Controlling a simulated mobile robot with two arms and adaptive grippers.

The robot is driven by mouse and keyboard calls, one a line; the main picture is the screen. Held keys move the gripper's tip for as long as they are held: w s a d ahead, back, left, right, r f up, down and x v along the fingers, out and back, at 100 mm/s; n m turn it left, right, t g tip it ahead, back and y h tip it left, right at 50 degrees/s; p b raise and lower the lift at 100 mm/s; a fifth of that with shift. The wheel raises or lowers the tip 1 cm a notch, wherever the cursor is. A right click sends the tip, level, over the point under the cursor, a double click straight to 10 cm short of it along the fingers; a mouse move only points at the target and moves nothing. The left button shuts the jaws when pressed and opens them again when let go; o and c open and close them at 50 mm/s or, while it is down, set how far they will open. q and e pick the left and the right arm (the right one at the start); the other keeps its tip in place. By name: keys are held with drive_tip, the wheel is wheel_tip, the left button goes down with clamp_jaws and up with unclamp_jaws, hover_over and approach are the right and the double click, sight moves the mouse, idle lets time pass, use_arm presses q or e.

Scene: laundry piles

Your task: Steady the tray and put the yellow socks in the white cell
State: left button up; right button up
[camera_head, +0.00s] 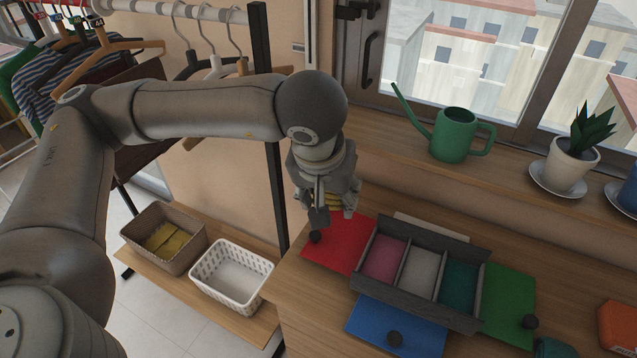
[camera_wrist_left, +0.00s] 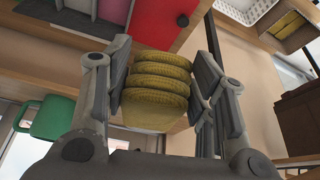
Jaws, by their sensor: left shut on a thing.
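The yellow socks (camera_wrist_left: 158,92) are a ribbed, stacked roll between the two fingers of my left gripper (camera_wrist_left: 163,78) in the wrist view. In the head view my left gripper (camera_head: 331,207) is shut on them, and a bit of yellow (camera_head: 334,198) shows between its fingers. It hangs above the back left of the grey tray (camera_head: 416,303), close to the red sheet. The tray has three cells: pink at left, the white cell (camera_head: 421,272) in the middle, teal at right. No socks show in the white cell. My right gripper is not in view.
Red (camera_head: 345,246), blue (camera_head: 385,325) and green (camera_head: 510,300) sheets lie around the tray, each with a small dark knob. A green watering can (camera_head: 454,136) and potted plant (camera_head: 566,165) stand on the sill. Baskets (camera_head: 231,277) sit low at left. An orange thing (camera_head: 616,327) lies at right.

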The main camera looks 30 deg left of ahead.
use_arm(q)
drive_tip(key=shift+s+a+r+n+y, duration=0.15)
drive_tip(key=shift+s+r+n, duration=0.15)
drive_tip(key=shift+r, duration=0.35)
drive_tip(key=shift+s+r+n+y, duration=0.15)
drive_tip(key=shift+r+n, duration=0.15)
drive_tip(key=shift+r, duration=0.35)
